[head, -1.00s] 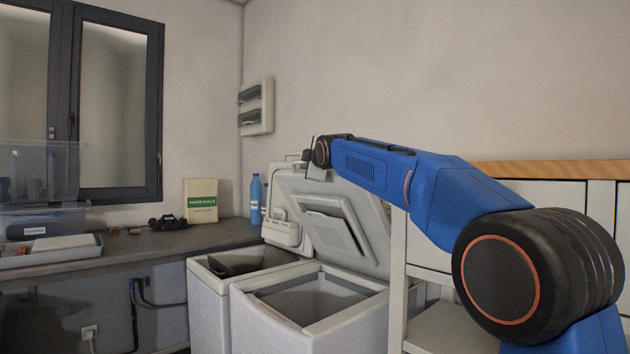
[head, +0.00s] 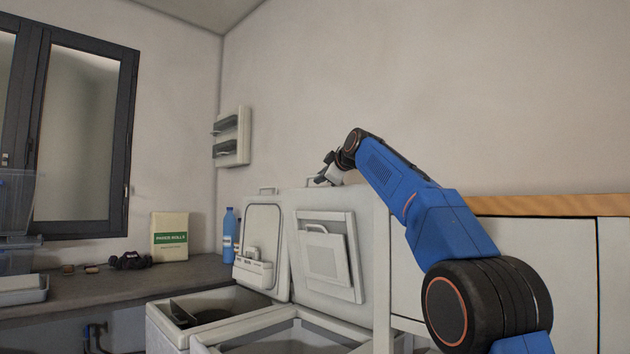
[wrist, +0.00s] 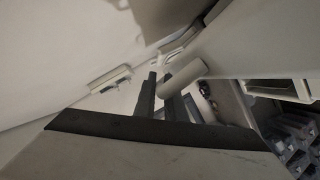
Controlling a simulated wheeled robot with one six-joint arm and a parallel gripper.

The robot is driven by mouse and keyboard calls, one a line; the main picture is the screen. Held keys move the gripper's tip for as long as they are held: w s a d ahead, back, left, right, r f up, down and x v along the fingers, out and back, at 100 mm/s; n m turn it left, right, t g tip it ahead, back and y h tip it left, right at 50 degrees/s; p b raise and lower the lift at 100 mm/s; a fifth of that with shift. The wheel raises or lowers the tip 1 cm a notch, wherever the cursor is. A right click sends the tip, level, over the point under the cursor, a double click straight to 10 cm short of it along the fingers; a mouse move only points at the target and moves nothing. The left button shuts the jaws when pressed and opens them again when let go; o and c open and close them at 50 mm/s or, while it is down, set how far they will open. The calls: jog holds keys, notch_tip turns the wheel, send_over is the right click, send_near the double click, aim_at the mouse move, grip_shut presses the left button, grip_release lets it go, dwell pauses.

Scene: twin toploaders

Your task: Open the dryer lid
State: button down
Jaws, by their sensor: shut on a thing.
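Two white top-loading machines stand side by side, and nothing visible labels either as the dryer. The right machine's lid (head: 312,275) stands raised, close to upright, with a hatch panel on its inner face. The left machine's lid (head: 262,232) also stands open. My gripper (head: 324,175) is at the top edge of the right lid. In the wrist view my gripper (wrist: 166,98) is shut on a pale rounded bar, the lid handle (wrist: 184,76). The hold is partly hidden in the head view.
The left machine's opening (head: 205,314) and the right machine's opening (head: 300,338) are uncovered. A counter (head: 120,288) at the left holds a green-and-white box (head: 169,238) and a blue bottle (head: 229,230). A pale cabinet (head: 540,262) stands at the right.

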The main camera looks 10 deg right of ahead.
jog(key=shift+d+f, duration=0.1)
jog(key=shift+d, duration=0.05)
jog(key=c, duration=1.8)
grip_release()
jog(key=v, duration=1.7)
jog(key=shift+s+r, duration=0.2)
jog(key=shift+s, duration=0.05)
